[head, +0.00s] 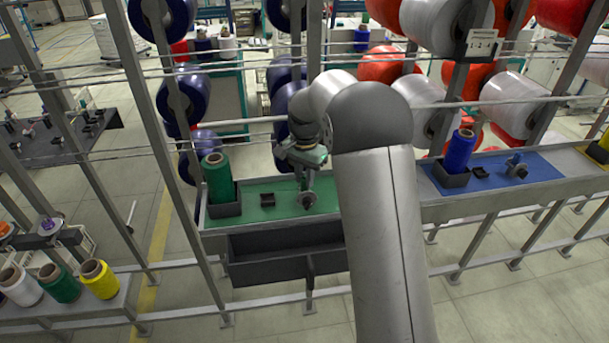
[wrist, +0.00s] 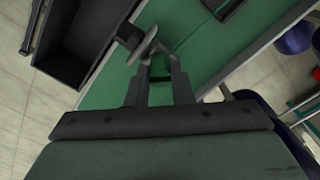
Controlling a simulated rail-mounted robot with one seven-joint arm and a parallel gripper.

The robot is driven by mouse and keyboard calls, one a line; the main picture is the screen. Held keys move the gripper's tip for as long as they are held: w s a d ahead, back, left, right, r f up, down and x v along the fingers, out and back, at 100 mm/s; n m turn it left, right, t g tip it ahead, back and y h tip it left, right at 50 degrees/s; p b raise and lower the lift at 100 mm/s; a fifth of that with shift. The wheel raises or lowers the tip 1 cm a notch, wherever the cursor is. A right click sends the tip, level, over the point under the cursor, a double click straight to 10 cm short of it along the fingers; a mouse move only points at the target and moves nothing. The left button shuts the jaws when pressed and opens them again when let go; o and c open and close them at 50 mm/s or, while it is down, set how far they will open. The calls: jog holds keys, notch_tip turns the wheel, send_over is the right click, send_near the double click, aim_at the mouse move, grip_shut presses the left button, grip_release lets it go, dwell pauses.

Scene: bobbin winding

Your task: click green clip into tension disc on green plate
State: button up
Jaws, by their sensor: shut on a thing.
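The green plate (head: 262,213) lies on the bench left of my arm, and it fills much of the wrist view (wrist: 215,55). The tension disc (head: 307,199) stands on it as a small grey disc with a dark knob; it also shows in the wrist view (wrist: 143,47). My gripper (head: 306,180) points down right over the disc. In the wrist view my gripper (wrist: 160,66) is shut on the green clip (wrist: 160,68), which sits between the fingertips right beside the disc. I cannot tell whether the clip touches the disc or is seated in it.
A green bobbin (head: 217,178) stands in a black holder left on the plate, with a small black block (head: 267,200) beside it. A dark open bin (head: 287,250) hangs below the front edge. A blue plate (head: 520,170) with its own disc lies right. Metal posts and rails cross the scene.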

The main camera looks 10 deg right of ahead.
jog(key=o, duration=1)
notch_tip(320, 180, up, 18)
jog(key=shift+f+b, duration=0.25)
jog(key=shift+b, duration=0.65)
